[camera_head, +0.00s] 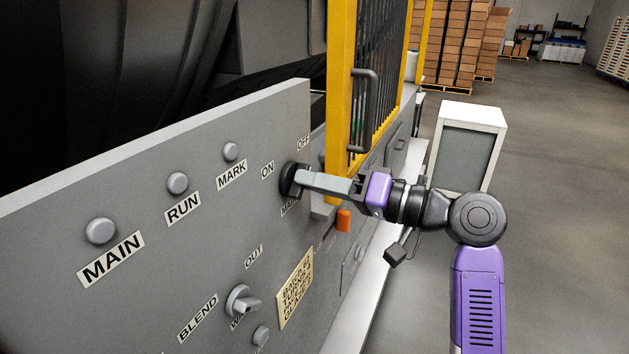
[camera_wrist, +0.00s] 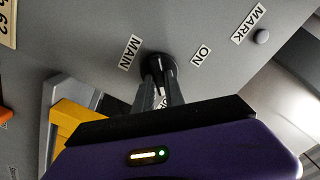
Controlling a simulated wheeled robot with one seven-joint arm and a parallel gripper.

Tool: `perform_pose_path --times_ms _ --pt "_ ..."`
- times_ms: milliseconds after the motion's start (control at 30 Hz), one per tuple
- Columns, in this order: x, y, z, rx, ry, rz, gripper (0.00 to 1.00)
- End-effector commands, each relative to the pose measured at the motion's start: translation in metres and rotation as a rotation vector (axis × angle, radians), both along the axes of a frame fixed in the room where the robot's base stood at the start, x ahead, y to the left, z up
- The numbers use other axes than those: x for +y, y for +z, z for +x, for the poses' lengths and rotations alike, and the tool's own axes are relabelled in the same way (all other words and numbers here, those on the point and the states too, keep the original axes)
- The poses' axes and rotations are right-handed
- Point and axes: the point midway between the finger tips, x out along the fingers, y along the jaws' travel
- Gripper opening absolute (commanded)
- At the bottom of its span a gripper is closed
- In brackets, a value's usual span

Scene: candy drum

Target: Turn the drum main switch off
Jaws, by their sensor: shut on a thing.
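The main switch is a round black rotary knob (camera_head: 289,179) on the grey panel (camera_head: 130,190), between an ON label (camera_head: 267,170) and an OFF label (camera_head: 303,143). A label partly hidden by my gripper sits below it. My gripper (camera_head: 302,181) reaches in from the right, with its fingers shut on the knob. In the wrist view the black knob (camera_wrist: 158,62) shows between and beyond the fingers (camera_wrist: 162,85), with MAIN and ON labels on either side.
A yellow guard frame (camera_head: 341,90) with a dark handle (camera_head: 363,108) stands just behind my gripper. A BLEND selector (camera_head: 242,300) and an orange part (camera_head: 344,220) are lower down. A grey-white cabinet (camera_head: 468,147) stands behind my arm. Open floor lies to the right.

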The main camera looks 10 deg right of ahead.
Motion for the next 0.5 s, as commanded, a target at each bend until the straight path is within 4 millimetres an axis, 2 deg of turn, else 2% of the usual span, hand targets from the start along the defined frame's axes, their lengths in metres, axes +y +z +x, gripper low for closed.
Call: perform_pose_path --times_ms 33,133,500 --pt "-0.0008 -0.0017 -0.0001 0.004 -0.001 0.001 0.16" --pt "-0.0008 -0.0015 0.0000 0.004 -0.001 0.000 0.36" --pt "-0.0031 -0.0009 -0.0015 0.000 -0.001 0.000 0.36"
